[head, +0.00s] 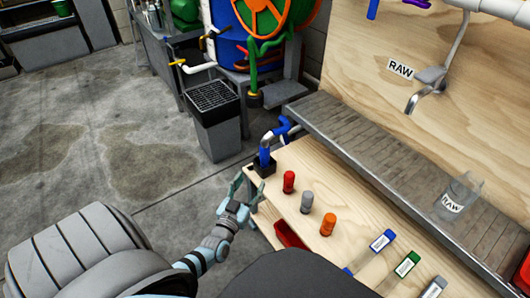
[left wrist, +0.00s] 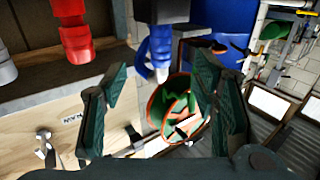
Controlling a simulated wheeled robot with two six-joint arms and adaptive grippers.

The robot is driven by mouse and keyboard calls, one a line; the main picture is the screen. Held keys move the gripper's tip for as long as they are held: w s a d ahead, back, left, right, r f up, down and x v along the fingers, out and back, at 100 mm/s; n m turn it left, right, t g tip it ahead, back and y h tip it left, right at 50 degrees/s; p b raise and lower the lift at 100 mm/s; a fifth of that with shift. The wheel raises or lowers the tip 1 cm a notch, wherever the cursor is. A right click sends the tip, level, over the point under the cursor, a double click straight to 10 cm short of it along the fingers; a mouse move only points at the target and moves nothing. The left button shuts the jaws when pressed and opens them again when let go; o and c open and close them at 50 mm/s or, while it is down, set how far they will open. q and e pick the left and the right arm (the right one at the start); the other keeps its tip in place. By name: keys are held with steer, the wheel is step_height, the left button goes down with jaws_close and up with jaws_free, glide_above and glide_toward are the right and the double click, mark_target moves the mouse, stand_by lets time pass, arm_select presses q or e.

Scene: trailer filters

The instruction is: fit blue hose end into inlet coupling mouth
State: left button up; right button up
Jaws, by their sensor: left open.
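The blue hose end (head: 265,155) stands upright in a small black holder (head: 264,168) at the bench's far left corner. In the left wrist view the blue hose (left wrist: 146,50) curves between my fingertips and has a pale tip. My left gripper (head: 243,188) is open and empty, just in front of and left of the holder. In the left wrist view its two fingers (left wrist: 160,78) are spread wide, with the hose seen beyond or between them; contact cannot be told. I cannot tell which part is the inlet coupling mouth. My right gripper is not in view.
Red (head: 289,182), grey (head: 306,202) and orange (head: 328,224) fittings stand on the bench. A grey bin (head: 218,140) is beyond its left end. A blue drum (head: 232,50) with a white pipe (head: 197,68) stands behind. A bottle (head: 458,196) sits on the raised ledge.

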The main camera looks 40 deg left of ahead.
mark_target(263, 157)
arm_select(q)
steer(key=b+x, duration=0.3)
steer(key=x, duration=0.5)
steer(key=shift+w+a+r, duration=0.2)
steer(key=shift+w, duration=0.3)
steer(key=b+x, duration=0.3)
steer(key=x, duration=0.1)
steer(key=shift+w+a+r, duration=0.1)
steer(key=shift+w+r, duration=0.05)
steer(key=shift+w, duration=0.1)
jaws_close()
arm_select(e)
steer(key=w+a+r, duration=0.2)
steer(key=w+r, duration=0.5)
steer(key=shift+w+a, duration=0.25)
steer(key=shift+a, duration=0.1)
